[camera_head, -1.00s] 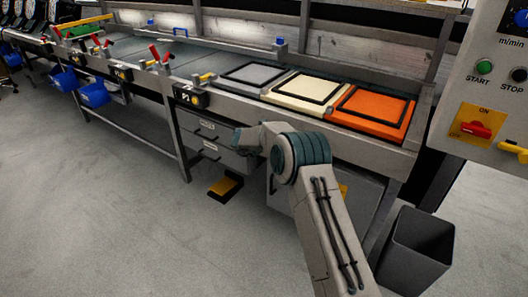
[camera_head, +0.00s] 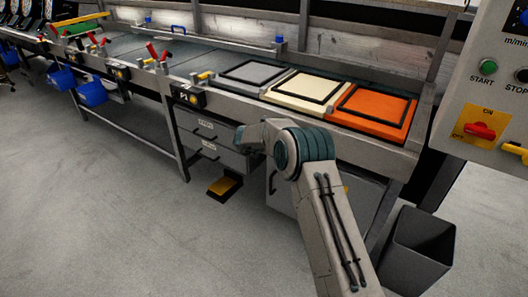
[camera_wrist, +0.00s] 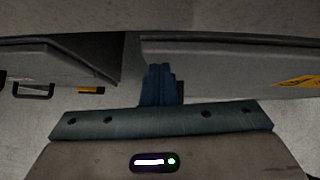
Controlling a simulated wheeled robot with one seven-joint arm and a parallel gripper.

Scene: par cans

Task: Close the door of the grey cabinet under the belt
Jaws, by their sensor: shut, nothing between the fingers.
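The grey cabinet (camera_head: 283,198) stands under the belt frame, behind my arm in the head view. Its front is partly hidden by my arm, and a dark handle shows at its left side. In the wrist view a grey panel with a yellow label, apparently the cabinet door (camera_wrist: 225,75), runs to the right. My gripper (camera_wrist: 160,85) is shut and empty, by the left end of this panel. I cannot tell whether it touches. The head view does not show the fingers. How far the door stands open is not clear.
A grey drawer unit (camera_head: 212,148) with dark handles is left of the cabinet. A black and yellow pedal (camera_head: 224,187) lies on the floor before it. A dark bin (camera_head: 420,245) stands at right, near a control panel (camera_head: 485,90). The floor at left is clear.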

